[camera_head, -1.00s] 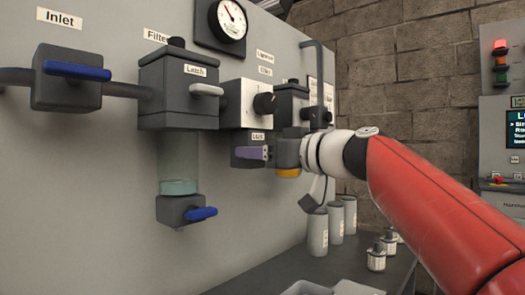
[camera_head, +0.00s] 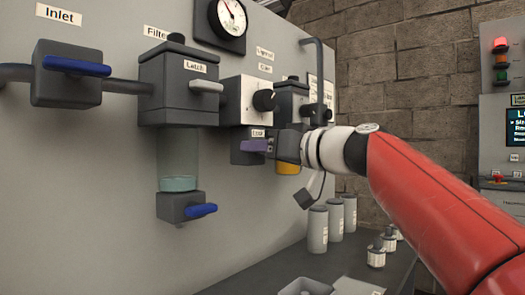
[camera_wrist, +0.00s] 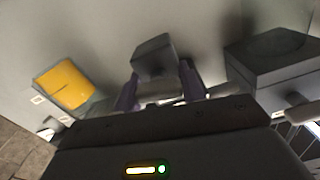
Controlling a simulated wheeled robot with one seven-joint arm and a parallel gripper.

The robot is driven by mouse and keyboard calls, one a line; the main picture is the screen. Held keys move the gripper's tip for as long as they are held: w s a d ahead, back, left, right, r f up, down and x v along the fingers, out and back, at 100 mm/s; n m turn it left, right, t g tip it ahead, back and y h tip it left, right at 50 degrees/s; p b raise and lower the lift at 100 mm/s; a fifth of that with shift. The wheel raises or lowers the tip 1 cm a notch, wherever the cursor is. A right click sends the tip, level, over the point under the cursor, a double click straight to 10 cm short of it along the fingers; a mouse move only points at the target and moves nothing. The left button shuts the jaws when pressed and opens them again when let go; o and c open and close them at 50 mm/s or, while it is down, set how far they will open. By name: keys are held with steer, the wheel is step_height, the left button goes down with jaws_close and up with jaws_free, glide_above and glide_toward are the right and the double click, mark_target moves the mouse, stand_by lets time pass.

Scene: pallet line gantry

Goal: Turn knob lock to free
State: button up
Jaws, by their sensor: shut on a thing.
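The lock housing (camera_head: 243,157) is a small dark block under the white regulator plate, with a small label on it. My gripper (camera_head: 256,146) is at its front, and its purple finger covers much of it. In the wrist view the dark block (camera_wrist: 153,52) lies between and just beyond the two purple fingers of my gripper (camera_wrist: 159,90). The fingers are shut on the lock's knob, which is mostly hidden; only a pale piece shows between them. I cannot read the knob's turn angle.
The white regulator plate with a black knob (camera_head: 264,100) is just above. The filter (camera_head: 178,85), with its pale latch lever (camera_head: 206,86), is to the left. Canisters (camera_head: 317,231) stand on the bench below.

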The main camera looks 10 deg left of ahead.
steer(key=shift+w+d+f+m+p, duration=0.1)
steer(key=shift+m+p, duration=0.55)
steer(key=shift+m, duration=3.25)
steer(key=shift+w+d+f+m+p, duration=0.1)
steer(key=shift+m+p, duration=0.5)
steer(key=shift+m, duration=3.3)
steer(key=o, duration=1)
steer(key=b+v, duration=0.1)
steer(key=v, duration=0.6)
steer(key=shift+s+d+f+b, duration=0.1)
steer(key=shift+s+d+b, duration=0.15)
steer(key=shift+b, duration=0.15)
